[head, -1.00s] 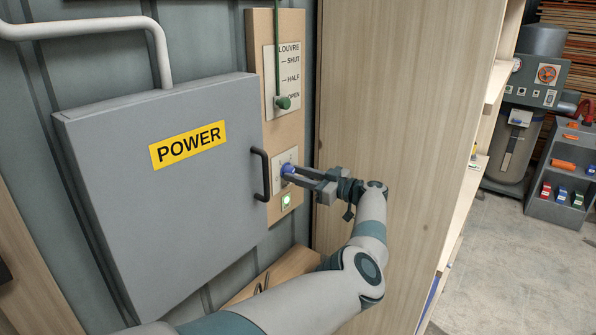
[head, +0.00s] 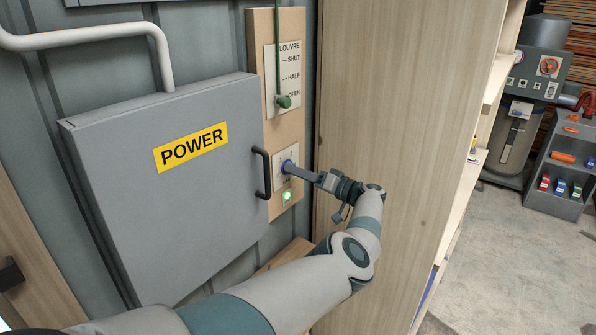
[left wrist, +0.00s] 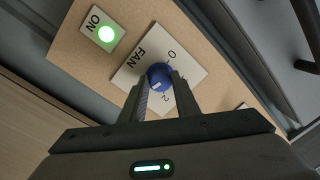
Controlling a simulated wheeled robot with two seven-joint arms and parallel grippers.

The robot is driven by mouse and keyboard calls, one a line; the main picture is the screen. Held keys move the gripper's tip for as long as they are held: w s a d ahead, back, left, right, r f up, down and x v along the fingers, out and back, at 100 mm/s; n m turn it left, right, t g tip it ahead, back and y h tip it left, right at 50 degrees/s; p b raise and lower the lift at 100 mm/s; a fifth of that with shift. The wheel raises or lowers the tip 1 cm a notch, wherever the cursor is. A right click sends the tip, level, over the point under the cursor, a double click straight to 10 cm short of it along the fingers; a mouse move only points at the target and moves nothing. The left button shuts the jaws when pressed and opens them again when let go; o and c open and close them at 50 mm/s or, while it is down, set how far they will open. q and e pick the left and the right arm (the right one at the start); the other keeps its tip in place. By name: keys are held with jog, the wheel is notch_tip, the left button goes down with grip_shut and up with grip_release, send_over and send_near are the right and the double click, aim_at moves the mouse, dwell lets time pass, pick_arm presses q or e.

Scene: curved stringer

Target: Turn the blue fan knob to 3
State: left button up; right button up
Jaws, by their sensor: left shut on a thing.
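The blue fan knob (head: 288,166) is on a pale plate on the wooden panel, right of the power box. In the left wrist view the blue knob (left wrist: 159,77) sits on the white FAN plate (left wrist: 137,62), where a 0 and a 2 can be read; the other marks are covered or unclear. My left gripper (head: 294,168) reaches in from the right and is shut on the knob, with one finger on either side (left wrist: 159,85). The knob's white pointer line shows near its lower left edge in that view; the number 3 cannot be made out. My right gripper is out of view.
The grey POWER box (head: 200,200) with its dark handle (head: 262,173) stands close left of the knob. A green louvre pull (head: 284,101) hangs above, and a lit green ON light (head: 287,196) is below. A wooden cabinet side (head: 400,120) is close on the right.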

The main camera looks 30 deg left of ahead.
pick_arm(q)
jog(key=shift+f, duration=0.15)
dwell(0.3)
jog(key=o, duration=1)
jog(key=shift+o, duration=0.2)
jog(key=shift+d, duration=0.1)
jog(key=d+b, duration=0.6)
jog(key=d, duration=1.1)
jog(key=shift+s+f, duration=0.15)
jog(key=shift+f, duration=0.1)
jog(key=shift+d, duration=0.15)
